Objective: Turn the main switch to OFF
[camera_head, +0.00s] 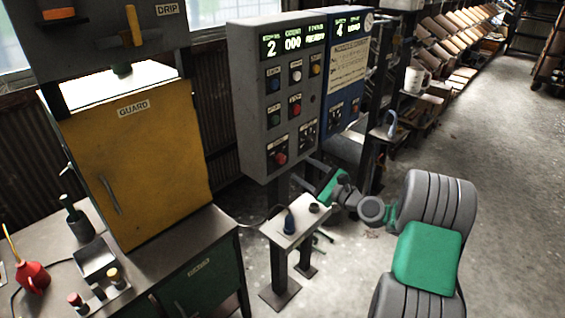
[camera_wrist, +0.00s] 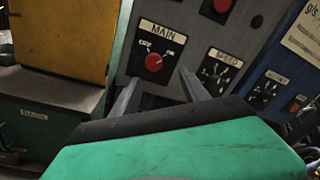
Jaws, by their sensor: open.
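The main switch (camera_wrist: 154,62) is a red round knob on a grey panel, under a plate reading MAIN, with small markings around it. In the wrist view it sits just beyond and between the fingers of my gripper (camera_wrist: 158,80), which are apart and not touching it. In the head view a red knob low on the grey control box (camera_head: 280,158) appears to be the same switch. My gripper is partly hidden there, below the box, beside my green and grey arm. The knob's exact setting is too small to read.
A SPEED dial (camera_wrist: 216,72) is right of the main switch. Several buttons and a lit display (camera_head: 292,42) are higher on the box. A small stand (camera_head: 296,228) with a blue-handled tool is below. The yellow guard door (camera_head: 140,160) is at the left. Open floor lies right.

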